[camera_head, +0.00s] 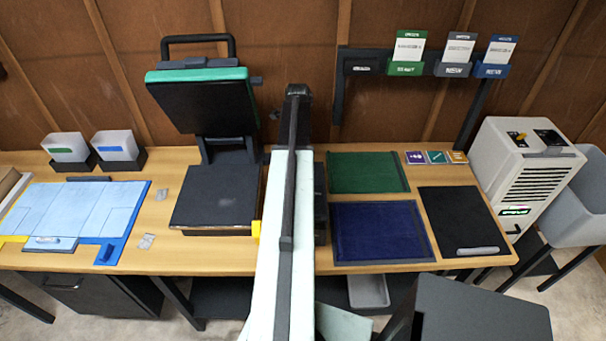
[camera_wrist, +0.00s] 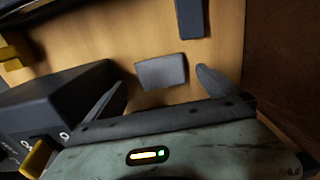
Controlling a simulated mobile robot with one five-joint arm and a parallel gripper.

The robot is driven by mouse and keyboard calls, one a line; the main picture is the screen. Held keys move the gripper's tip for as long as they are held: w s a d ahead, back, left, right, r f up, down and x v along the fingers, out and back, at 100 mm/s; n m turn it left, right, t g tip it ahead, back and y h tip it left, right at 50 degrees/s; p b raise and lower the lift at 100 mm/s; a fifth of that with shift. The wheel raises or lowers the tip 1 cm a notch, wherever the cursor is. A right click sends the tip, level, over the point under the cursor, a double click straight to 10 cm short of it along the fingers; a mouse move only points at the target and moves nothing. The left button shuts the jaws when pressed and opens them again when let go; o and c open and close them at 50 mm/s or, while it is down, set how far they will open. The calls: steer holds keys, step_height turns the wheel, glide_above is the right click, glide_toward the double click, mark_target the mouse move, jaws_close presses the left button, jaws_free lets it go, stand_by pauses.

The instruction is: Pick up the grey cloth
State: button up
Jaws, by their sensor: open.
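The grey cloth (camera_wrist: 162,72) shows in the wrist view as a small flat grey square on the wooden table. My gripper (camera_wrist: 160,78) is open, with one finger to each side of the cloth in that picture. The fingers hold nothing. I cannot tell how high they are above the cloth. In the head view my pale arm stands across the middle of the table, and my fingertips cannot be made out. Two small grey pieces, an upper one (camera_head: 161,194) and a lower one (camera_head: 146,241), lie left of the press there; I cannot tell whether either is this cloth.
A dark box (camera_wrist: 65,100) stands close to the left finger in the wrist view. A dark bar (camera_wrist: 190,15) lies beyond the cloth. In the head view the black press (camera_head: 215,195) is left of my arm; green (camera_head: 367,172) and blue mats (camera_head: 380,231) are right.

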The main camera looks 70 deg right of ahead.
step_height(320, 180, down, 8)
steer(key=b, duration=0.6)
steer(key=shift+r+b, duration=0.25)
steer(key=shift+b, duration=0.05)
steer(key=shift+r, duration=0.2)
steer(key=c, duration=1.2)
step_height(320, 180, up, 10)
steer(key=p, duration=1)
steer(key=shift+p, duration=0.3)
steer(key=o, duration=0.7)
steer(key=c, duration=0.4)
